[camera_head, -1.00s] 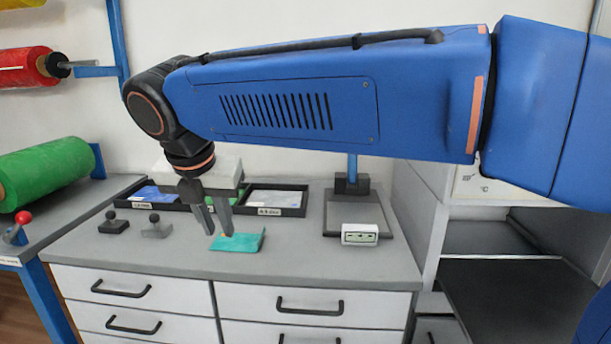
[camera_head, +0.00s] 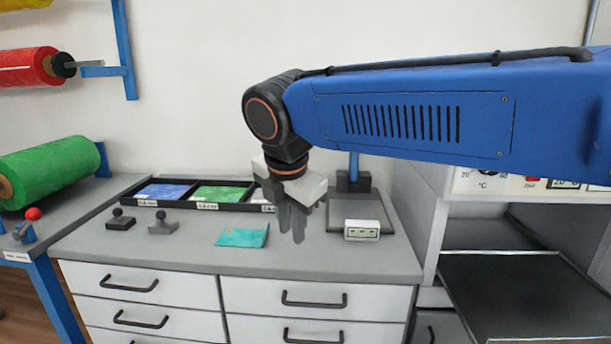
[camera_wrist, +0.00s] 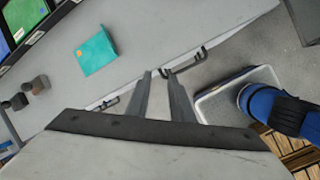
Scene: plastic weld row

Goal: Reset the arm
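My gripper (camera_head: 291,235) hangs fingers-down over the grey counter (camera_head: 190,250), to the right of a teal packet. Its two fingers are apart with nothing between them; they also show in the wrist view (camera_wrist: 157,73). The teal packet (camera_head: 243,236) lies flat on the counter, clear of the fingers. It shows in the wrist view too (camera_wrist: 97,52), at upper left. My blue arm reaches in from the right, above the counter.
A black tray (camera_head: 246,206) with blue and green sheets stands behind, partly hidden by my gripper. Two small dark-handled blocks (camera_head: 121,221) (camera_head: 164,225) sit at left. A small display box (camera_head: 361,230) and a grey stand (camera_head: 375,212) are at right. Green (camera_head: 50,168) and red rolls hang left.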

